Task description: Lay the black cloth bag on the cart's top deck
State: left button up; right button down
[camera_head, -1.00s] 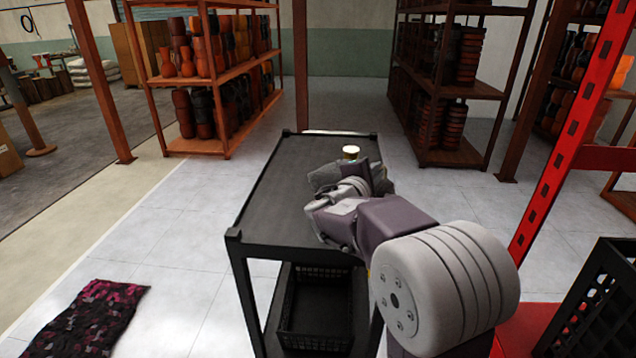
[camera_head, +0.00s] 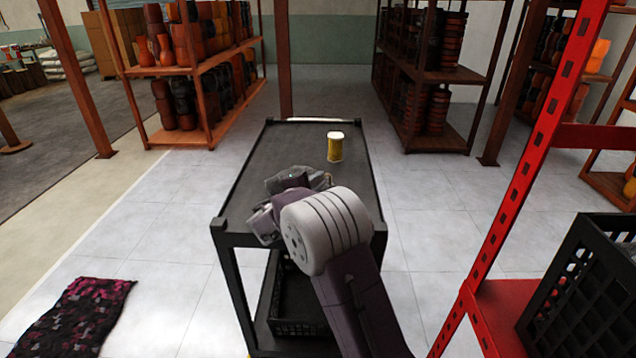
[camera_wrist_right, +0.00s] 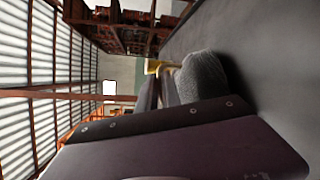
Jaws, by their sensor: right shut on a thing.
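The cart's black top deck (camera_head: 262,160) is in the middle of the head view, with a low rim around it. My right gripper (camera_head: 298,178) is over the deck's near half, shut on the dark grey-black cloth bag (camera_head: 279,183). My wrist and forearm hide much of the bag. In the right wrist view the bag (camera_wrist_right: 206,76) bulges beside the fingers, close to the deck surface (camera_wrist_right: 262,60). I cannot tell whether it touches the deck. My left gripper is not in view.
A yellow can with a white lid (camera_head: 335,147) stands upright on the deck's right side, beyond the gripper. A black crate (camera_head: 296,327) sits on the cart's lower level. A red rack (camera_head: 497,235) with a black basket (camera_head: 590,290) stands at right. The deck's far left is clear.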

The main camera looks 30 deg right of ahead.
jog(key=c, duration=1.5)
grip_release()
jog(key=shift+c, duration=0.2)
jog(key=v, duration=1.2)
jog(key=shift+s+d, duration=0.1)
jog(key=shift+s, duration=0.05)
